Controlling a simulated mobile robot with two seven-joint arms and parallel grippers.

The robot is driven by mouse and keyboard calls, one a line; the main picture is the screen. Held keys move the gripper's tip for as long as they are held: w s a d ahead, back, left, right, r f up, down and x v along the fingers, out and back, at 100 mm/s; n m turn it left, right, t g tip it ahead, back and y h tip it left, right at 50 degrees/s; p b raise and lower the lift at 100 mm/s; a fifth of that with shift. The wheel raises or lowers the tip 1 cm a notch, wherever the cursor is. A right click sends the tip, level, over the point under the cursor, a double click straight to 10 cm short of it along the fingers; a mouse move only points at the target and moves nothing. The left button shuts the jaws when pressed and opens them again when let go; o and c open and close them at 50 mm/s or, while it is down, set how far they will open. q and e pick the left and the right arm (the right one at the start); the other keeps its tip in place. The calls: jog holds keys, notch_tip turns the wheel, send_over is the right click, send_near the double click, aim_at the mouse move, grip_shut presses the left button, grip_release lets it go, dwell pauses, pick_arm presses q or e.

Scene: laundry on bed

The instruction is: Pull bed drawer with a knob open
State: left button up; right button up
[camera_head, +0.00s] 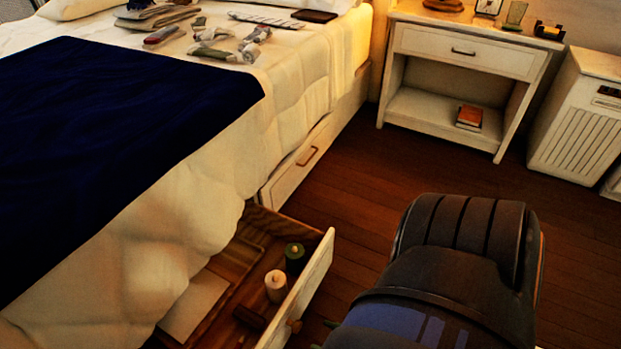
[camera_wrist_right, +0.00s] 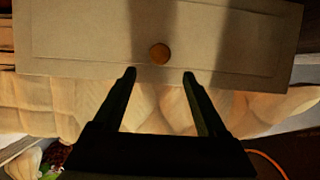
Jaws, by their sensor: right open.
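The bed drawer (camera_head: 312,285) with a round wooden knob (camera_head: 294,326) stands pulled out from under the bed in the head view, its inside showing. In the right wrist view its pale front (camera_wrist_right: 80,40) fills the top, with the knob (camera_wrist_right: 159,54) near the middle. My right gripper (camera_wrist_right: 159,74) is open. The knob lies just beyond the gap between its fingertips, and neither finger is closed on it. In the head view my right arm covers most of this gripper. My left gripper is not in view.
The drawer holds a cream cylinder (camera_head: 276,286) and a dark green one (camera_head: 294,258). A second bed drawer (camera_head: 298,165) with a bar handle is shut. A nightstand (camera_head: 470,52) and a white cabinet (camera_head: 580,118) stand behind. Wooden floor (camera_head: 365,180) is clear between.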

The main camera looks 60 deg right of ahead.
jog(key=v, duration=0.2)
jog(key=shift+s+r, duration=0.1)
jog(key=shift+s, duration=0.15)
dwell(0.5)
